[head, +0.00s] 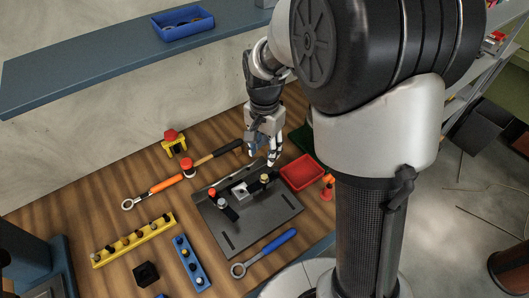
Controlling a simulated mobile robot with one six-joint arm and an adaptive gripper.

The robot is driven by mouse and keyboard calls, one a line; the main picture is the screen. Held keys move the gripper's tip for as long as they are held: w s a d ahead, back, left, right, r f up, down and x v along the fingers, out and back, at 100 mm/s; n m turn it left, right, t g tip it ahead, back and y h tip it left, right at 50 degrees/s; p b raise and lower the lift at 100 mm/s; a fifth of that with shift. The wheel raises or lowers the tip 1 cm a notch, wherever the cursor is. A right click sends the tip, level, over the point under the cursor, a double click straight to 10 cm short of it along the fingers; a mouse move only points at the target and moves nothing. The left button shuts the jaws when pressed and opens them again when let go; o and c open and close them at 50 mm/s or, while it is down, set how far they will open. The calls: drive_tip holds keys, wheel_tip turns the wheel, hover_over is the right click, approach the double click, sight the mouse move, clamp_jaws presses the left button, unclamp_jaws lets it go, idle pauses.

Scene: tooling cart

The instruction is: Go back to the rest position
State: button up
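My gripper (262,156) hangs fingers down over the far edge of a dark grey fixture plate (234,239). Its fingertips look spread apart, and I see nothing between them. On the plate are a small silver block (241,190) and clamps, one with a red top (212,192) and one with a pale yellow top (265,178). Whether the fingertips touch anything behind them is hidden. My arm covers the right middle of the view.
A red tray (302,172) and an orange-topped piece (328,188) lie right of the plate. Wrenches with orange (166,184) and blue (279,241) handles lie nearby. A yellow rack (135,240) and blue rack (190,264) stand left. A blue shelf (100,72) overhangs the back.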

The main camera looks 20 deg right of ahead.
idle(0.4)
drive_tip(key=s+r+n+t+b, duration=0.2)
drive_tip(key=s+r+n, duration=0.3)
drive_tip(key=s+r, duration=0.55)
drive_tip(key=s+n+t, duration=0.2)
drive_tip(key=s+n, duration=0.3)
drive_tip(key=s, duration=0.6)
drive_tip(key=shift+a+r+t+b, duration=0.15)
drive_tip(key=shift+r+t+b, duration=0.2)
drive_tip(key=shift+r, duration=0.1)
